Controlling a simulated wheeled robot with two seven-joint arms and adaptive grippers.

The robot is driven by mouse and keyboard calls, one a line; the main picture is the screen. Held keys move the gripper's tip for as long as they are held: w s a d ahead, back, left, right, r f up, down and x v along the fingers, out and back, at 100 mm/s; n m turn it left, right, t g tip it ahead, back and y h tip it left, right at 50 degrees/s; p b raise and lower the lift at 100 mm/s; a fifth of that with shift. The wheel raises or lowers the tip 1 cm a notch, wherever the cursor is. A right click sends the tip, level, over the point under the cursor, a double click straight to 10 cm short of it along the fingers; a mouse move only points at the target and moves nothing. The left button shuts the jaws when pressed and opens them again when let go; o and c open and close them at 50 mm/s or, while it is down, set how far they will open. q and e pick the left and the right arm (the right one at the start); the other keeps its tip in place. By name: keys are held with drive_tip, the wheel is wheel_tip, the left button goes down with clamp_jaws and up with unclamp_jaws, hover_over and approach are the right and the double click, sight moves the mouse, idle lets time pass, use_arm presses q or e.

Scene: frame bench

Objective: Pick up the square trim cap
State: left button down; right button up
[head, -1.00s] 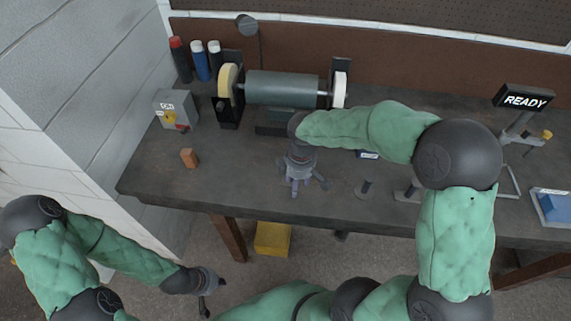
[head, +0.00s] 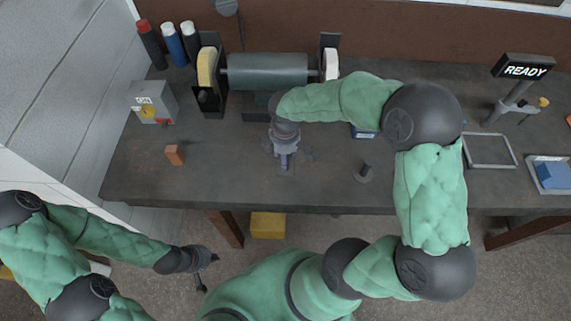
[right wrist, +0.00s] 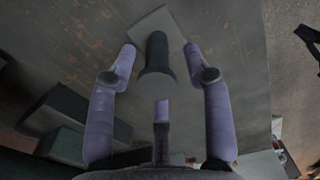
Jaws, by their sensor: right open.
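The square trim cap, a flat grey square plate (right wrist: 163,22) with a dark round knob (right wrist: 157,58), lies on the bench in the right wrist view. My right gripper (right wrist: 161,85) is open, with its purple fingers spread around and above the knob; I see no grip on it. In the head view my right gripper (head: 285,160) is low over the middle of the bench and mostly covers the cap. My left gripper (head: 208,268) is off the bench's front edge at lower left, its fingers apart and empty.
A roller machine (head: 265,72) stands behind my right gripper. A round-based knobbed part (head: 363,173) stands to the right. A grey frame (head: 489,151), a blue block in a tray (head: 551,174) and a READY sign (head: 525,67) are further right.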

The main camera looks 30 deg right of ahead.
wheel_tip(320, 180, down, 4)
drive_tip(key=shift+d+f+b, duration=0.1)
drive_tip(key=shift+d+b, duration=0.05)
drive_tip(key=shift+b, duration=0.25)
drive_tip(key=shift+c, duration=0.2)
clamp_jaws()
